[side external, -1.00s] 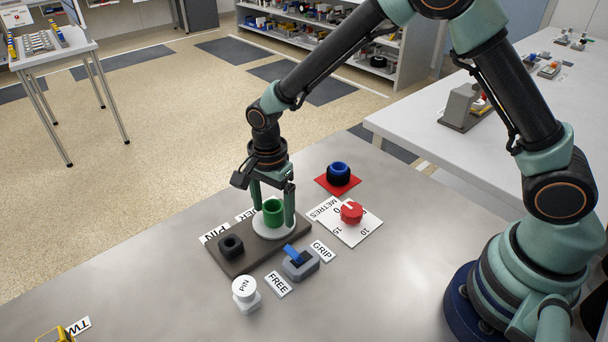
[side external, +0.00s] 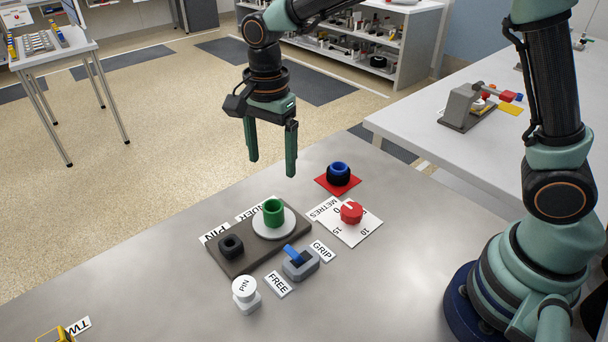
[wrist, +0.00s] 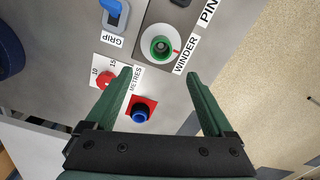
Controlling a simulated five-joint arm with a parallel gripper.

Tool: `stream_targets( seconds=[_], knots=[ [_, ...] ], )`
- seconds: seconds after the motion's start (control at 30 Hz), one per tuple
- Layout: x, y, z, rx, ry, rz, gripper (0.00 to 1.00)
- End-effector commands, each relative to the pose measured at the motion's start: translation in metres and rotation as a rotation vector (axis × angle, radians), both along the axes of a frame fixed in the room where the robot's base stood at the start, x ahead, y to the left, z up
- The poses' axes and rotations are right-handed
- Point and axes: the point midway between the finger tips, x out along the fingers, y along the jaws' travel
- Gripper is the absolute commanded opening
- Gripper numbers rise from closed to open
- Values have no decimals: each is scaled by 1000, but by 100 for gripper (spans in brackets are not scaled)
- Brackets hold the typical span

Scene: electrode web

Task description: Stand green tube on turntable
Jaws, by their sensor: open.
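The green tube (side external: 273,212) stands upright on the white round turntable (side external: 272,233), which sits on a dark base plate (side external: 228,262). In the wrist view the green tube (wrist: 160,48) shows from above, inside the pale disc of the turntable (wrist: 174,37). My gripper (side external: 272,168) is open and empty, raised above and behind the tube, clear of it. In the wrist view its two fingers (wrist: 160,72) are spread apart with nothing between them.

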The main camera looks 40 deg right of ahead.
Motion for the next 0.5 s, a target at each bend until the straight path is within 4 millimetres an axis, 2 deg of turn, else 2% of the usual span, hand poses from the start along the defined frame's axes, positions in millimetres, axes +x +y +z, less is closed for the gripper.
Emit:
stream_targets(
  seconds=[0.17, 0.3, 0.5],
  knots=[
    [-13, -33, 36, 13, -85, 194, 87],
    [-35, -67, 63, -3, -176, 420, 87],
    [-72, -108, 86, -84, -299, 744, 87]
  ],
)
